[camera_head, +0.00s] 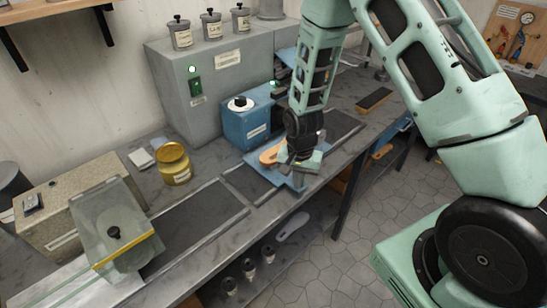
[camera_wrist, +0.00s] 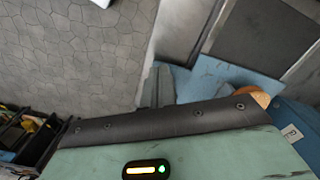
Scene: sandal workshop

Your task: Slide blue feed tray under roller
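The blue feed tray (camera_head: 297,183) lies on the bench beside the blue machine, with a tan sandal sole (camera_head: 268,154) on it. In the wrist view the tray (camera_wrist: 215,78) shows as a flat blue sheet, partly hidden by my wrist. My gripper (camera_head: 296,172) points down at the tray's front part. Its grey fingers (camera_wrist: 162,86) overlap the tray's near edge in the wrist view. Whether they grip it is unclear. The blue machine (camera_head: 247,127) has a white top with a black knob; I cannot make out a roller.
A grey cabinet (camera_head: 215,80) with several canisters stands behind. A yellow tin (camera_head: 174,165) and a machine with a clear guard (camera_head: 115,228) are at the left. A dark belt strip (camera_head: 199,217) runs along the bench. A shelf below the bench holds black jars (camera_head: 249,268).

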